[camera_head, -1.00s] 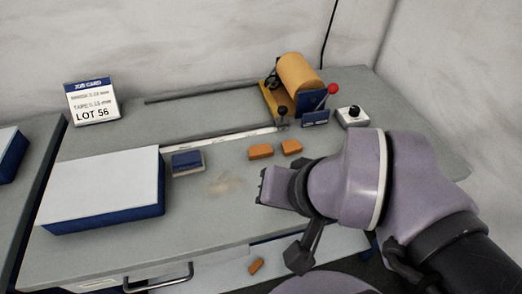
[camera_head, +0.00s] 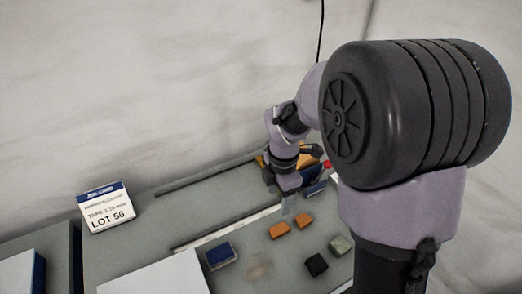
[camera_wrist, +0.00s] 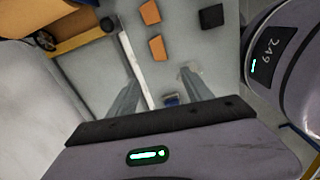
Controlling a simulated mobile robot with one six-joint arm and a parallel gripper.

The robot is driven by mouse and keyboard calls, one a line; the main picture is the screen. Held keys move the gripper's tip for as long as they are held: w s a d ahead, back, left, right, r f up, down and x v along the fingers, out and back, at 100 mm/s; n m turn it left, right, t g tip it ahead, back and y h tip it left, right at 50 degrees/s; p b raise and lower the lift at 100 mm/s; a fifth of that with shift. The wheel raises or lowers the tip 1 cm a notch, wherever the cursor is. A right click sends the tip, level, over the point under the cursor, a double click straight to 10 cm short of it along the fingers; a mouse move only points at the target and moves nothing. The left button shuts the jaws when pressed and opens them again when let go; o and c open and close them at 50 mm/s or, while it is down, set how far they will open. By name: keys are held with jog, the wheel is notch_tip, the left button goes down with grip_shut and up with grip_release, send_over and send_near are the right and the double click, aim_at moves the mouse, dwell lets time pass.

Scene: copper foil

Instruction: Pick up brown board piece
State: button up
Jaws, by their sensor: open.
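Two small orange-brown pieces lie on the grey bench: a left one (camera_head: 279,230) and a right one (camera_head: 305,220). Which one is the brown board piece I cannot tell. In the wrist view, one piece (camera_wrist: 150,13) is at the top edge and the other (camera_wrist: 158,48) is just below it, beyond my fingertips. My gripper (camera_head: 288,208) is above the bench, behind the two pieces in the head view. In the wrist view my gripper (camera_wrist: 157,80) has its fingers wide apart with nothing between them, and touches neither piece.
A black block (camera_head: 316,265) and a grey-green block (camera_head: 341,245) lie right of the pieces. A blue block (camera_head: 221,256) lies to the left. A yellow roller machine (camera_wrist: 75,40) is close by. A job card (camera_head: 106,208) stands at the left.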

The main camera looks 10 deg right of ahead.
jog(key=b, duration=0.5)
send_over(278, 229)
jog(key=shift+n, duration=0.4)
jog(key=f, duration=1.3)
jog(key=shift+s+a+f, duration=0.1)
jog(key=shift+s+a, duration=0.15)
jog(key=shift+s, duration=0.1)
jog(key=f, duration=0.1)
jog(key=f+b, duration=0.1)
jog(key=f, duration=0.1)
jog(key=f+b, duration=0.1)
jog(key=f, duration=0.1)
jog(key=shift+w+d+f, duration=0.1)
jog(key=shift+w+d, duration=0.05)
jog(key=shift+w, duration=0.2)
jog(key=shift+c, duration=1.1)
grip_shut()
